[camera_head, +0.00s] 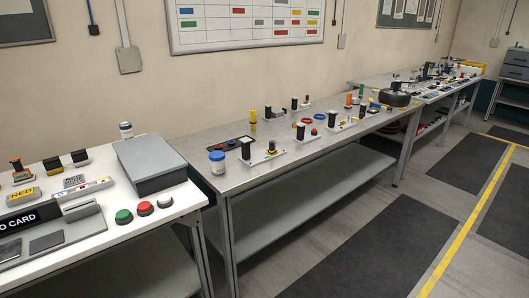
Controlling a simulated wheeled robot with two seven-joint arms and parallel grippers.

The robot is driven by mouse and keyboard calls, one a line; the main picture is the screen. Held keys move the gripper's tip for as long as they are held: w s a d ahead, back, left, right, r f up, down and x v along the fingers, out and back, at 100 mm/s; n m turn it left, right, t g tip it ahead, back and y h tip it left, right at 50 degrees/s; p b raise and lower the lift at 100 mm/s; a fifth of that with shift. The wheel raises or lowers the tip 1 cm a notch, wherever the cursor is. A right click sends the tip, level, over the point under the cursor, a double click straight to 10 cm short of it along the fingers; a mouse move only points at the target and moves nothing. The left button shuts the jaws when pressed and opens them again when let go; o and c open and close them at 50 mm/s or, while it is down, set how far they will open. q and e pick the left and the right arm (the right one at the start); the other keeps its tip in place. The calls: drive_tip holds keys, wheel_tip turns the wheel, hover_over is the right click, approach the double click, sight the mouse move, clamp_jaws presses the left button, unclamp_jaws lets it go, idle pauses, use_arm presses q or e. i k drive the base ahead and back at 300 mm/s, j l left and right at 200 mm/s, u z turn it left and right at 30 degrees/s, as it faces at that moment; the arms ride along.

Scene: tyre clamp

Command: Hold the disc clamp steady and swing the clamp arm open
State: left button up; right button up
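A dark, round, tyre-like disc (394,99) lies near the far right end of the middle grey table (228,194). It looks like the disc clamp, but it is small and far off. A clamp arm cannot be made out, so I cannot tell whether it is open or shut. Neither of my grippers is in view, and nothing touches the disc.
On the middle table stand several fixtures with black uprights, a white jar with a blue lid (217,163) and a dark tray (232,144). A white table (140,228) with buttons and a grey box (149,164) is at left. The floor in front is clear, with dark mats (470,163).

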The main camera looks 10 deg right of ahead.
sight(272, 143)
drive_tip(key=i+l, duration=0.3)
drive_tip(key=i, duration=0.3)
drive_tip(key=i+l+u, duration=0.15)
drive_tip(key=i+l, duration=0.15)
drive_tip(key=i, duration=0.25)
drive_tip(key=i+l, duration=0.35)
drive_tip(key=i, duration=0.2)
drive_tip(key=i+l+u, duration=0.1)
drive_tip(key=i+l, duration=0.25)
drive_tip(key=i, duration=0.25)
